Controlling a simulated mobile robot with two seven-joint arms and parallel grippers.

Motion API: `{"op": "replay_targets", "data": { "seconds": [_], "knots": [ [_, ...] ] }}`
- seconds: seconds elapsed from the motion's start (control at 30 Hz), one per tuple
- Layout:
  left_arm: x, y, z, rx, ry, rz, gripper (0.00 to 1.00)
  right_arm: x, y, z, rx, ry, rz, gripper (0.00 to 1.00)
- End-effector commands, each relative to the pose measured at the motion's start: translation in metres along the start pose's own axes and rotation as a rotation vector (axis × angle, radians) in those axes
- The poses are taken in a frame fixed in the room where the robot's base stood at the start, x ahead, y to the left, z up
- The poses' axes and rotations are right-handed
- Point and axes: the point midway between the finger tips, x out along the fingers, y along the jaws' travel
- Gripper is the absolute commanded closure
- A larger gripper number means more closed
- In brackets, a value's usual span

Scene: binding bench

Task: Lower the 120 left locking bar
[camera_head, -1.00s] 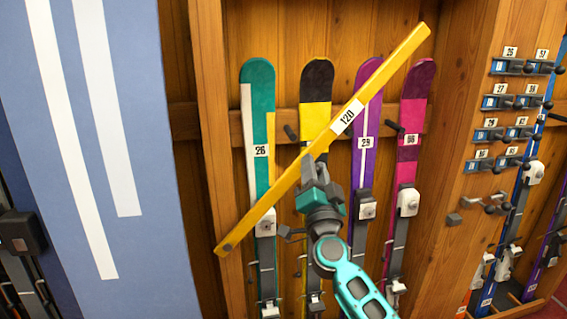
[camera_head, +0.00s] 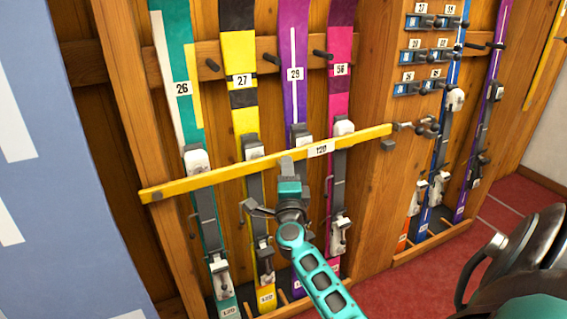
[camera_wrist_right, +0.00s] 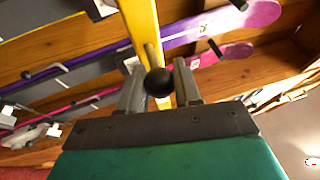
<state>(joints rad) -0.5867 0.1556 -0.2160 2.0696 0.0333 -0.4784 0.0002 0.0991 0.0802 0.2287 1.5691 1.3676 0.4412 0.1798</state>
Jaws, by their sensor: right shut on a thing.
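The yellow locking bar labelled 120 (camera_head: 230,172) crosses in front of the skis in the head view. Its pivot end is at the left post and its free right end is a little higher, by the metal latch (camera_head: 415,126) on the right post. I cannot tell whether the free end touches the latch. My right gripper (camera_head: 287,168) is shut on the bar near its middle, just left of the label. In the wrist view the bar (camera_wrist_right: 143,30) runs between the fingers, with a black ball knob (camera_wrist_right: 158,82) between them. My left gripper is not in view.
Behind the bar stand teal ski 26 (camera_head: 176,60), yellow ski 27 (camera_head: 240,60), purple ski 29 (camera_head: 293,50) and pink ski 56 (camera_head: 340,50). A small block (camera_head: 388,145) sits below the latch. More skis stand at right. A dark curved object (camera_head: 510,260) fills the lower right.

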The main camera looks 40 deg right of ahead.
Motion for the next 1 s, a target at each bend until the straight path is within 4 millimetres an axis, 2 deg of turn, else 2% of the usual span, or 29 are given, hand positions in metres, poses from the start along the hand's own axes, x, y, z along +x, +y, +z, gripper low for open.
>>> {"op": "replay_targets", "data": {
  "seconds": [0.2,0.67,0.7,0.93,1.0],
  "knots": [
    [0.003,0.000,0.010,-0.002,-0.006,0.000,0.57,-0.003,0.015,0.001,0.051,0.008,0.018,1.00],
    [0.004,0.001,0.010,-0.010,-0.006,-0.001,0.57,-0.005,0.021,0.001,0.062,0.009,0.031,1.00],
    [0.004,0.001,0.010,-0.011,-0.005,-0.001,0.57,-0.005,0.021,0.001,0.061,0.009,0.031,0.65],
    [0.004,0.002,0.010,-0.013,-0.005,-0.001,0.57,-0.005,0.021,0.001,0.059,0.009,0.029,0.43],
    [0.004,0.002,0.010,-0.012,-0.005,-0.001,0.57,-0.005,0.020,0.001,0.059,0.009,0.028,0.43]
  ]
}}
